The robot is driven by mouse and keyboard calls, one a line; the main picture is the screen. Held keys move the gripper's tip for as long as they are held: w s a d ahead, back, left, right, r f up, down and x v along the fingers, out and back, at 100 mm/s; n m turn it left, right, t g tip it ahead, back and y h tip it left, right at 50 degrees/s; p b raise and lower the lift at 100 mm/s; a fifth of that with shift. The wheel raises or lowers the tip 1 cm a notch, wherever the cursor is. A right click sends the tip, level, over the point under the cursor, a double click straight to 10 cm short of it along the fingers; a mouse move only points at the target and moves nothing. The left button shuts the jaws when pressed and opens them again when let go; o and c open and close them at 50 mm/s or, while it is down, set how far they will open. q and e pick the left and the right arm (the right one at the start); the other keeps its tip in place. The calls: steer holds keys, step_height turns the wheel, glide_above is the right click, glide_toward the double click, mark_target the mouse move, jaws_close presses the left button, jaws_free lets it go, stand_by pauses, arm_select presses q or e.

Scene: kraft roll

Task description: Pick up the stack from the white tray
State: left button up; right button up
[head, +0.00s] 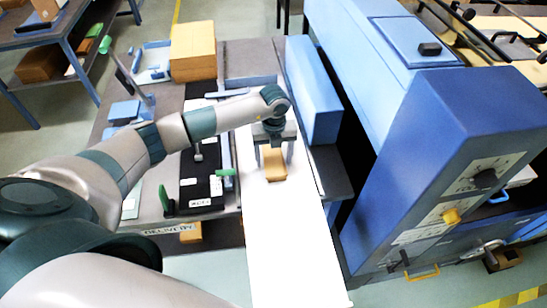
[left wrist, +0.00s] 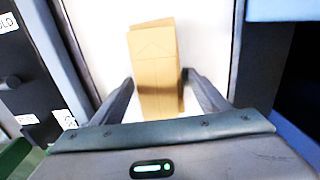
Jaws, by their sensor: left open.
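The stack (head: 272,162) is a small block of brown kraft pieces with a folded top. It lies on the long white tray (head: 288,230), near the tray's far part. My left gripper (head: 274,160) is above the tray with its fingers pointing down around the stack. In the left wrist view the stack (left wrist: 155,70) stands between the two open fingers (left wrist: 158,90). A gap shows at the left finger; the right finger is close to the stack, and I cannot tell if it touches. My right gripper is not in view.
A large blue machine (head: 440,150) stands right of the tray. Left of the tray is a table with a black board (head: 202,175), green-handled parts (head: 167,203) and a tall brown stack (head: 193,52). The near part of the white tray is clear.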

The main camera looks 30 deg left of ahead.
mark_target(274, 157)
arm_select(q)
steer(key=shift+f, duration=0.15)
stand_by(0.3)
steer(key=c, duration=1.2)
steer(key=shift+r, duration=0.2)
steer(key=shift+c, duration=0.2)
step_height(274, 157, up, 4)
steer(key=shift+w+f+b, duration=0.1)
steer(key=shift+f+b, duration=0.15)
steer(key=shift+b, duration=0.95)
steer(key=d+r+b, duration=0.2)
steer(key=d+r, duration=0.1)
steer(key=d, duration=0.2)
steer(key=w+d+r+b, duration=0.1)
steer(key=d+r+b, duration=0.1)
steer(key=d+r, duration=0.2)
steer(key=shift+d, duration=1.3)
steer(key=shift+r, duration=0.1)
